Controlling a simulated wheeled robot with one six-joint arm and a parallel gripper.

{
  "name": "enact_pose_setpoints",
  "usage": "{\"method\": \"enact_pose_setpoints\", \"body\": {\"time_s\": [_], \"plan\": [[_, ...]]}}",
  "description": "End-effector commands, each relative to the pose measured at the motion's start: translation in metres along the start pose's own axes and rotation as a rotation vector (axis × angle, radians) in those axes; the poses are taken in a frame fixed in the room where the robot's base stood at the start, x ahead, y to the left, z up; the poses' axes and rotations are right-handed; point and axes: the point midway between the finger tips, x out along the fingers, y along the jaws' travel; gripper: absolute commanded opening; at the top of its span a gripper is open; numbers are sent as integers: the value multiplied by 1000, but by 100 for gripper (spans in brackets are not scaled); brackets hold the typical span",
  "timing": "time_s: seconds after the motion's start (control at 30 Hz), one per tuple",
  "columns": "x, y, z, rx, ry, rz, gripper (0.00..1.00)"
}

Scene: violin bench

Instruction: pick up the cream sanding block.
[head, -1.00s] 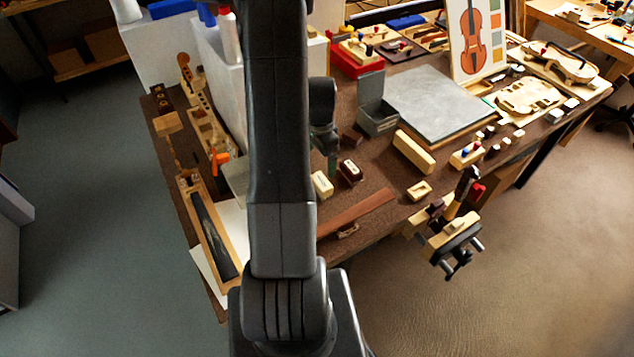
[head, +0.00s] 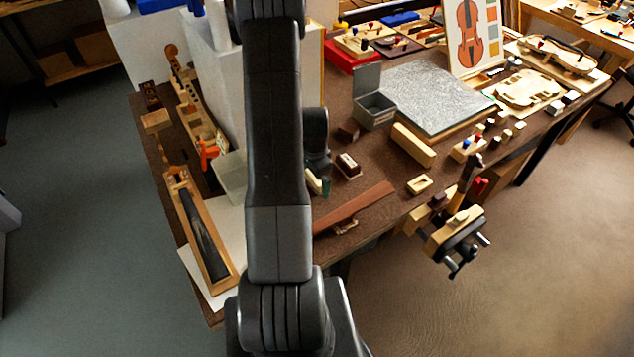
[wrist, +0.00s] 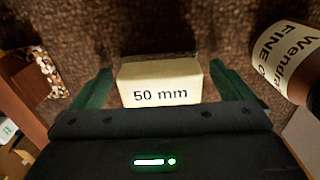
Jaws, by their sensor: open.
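The cream sanding block (wrist: 160,92), marked "50 mm", lies on the brown bench top in the wrist view. My gripper (wrist: 163,88) is open, with one green finger at each side of the block and narrow gaps between. I cannot tell how far down the fingers reach along its sides. In the head view the cream block (head: 313,182) is mostly hidden behind my arm, and one green fingertip of my gripper (head: 325,186) shows beside it.
A long reddish-brown strip (head: 355,208) lies nearer the front edge. A grey open box (head: 374,110) stands farther back.

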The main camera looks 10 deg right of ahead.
Motion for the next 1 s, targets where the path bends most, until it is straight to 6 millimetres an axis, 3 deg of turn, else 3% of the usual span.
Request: {"method": "enact_pose_setpoints", "body": {"time_s": [0.1, 0.37, 0.67, 1.0], "plan": [[-1, 0, 0, 0, 0, 0, 99], [-1, 0, 0, 0, 0, 0, 50], [-7, 0, 0, 0, 0, -1, 49], [-71, 0, 0, 0, 1, -2, 49]]}}
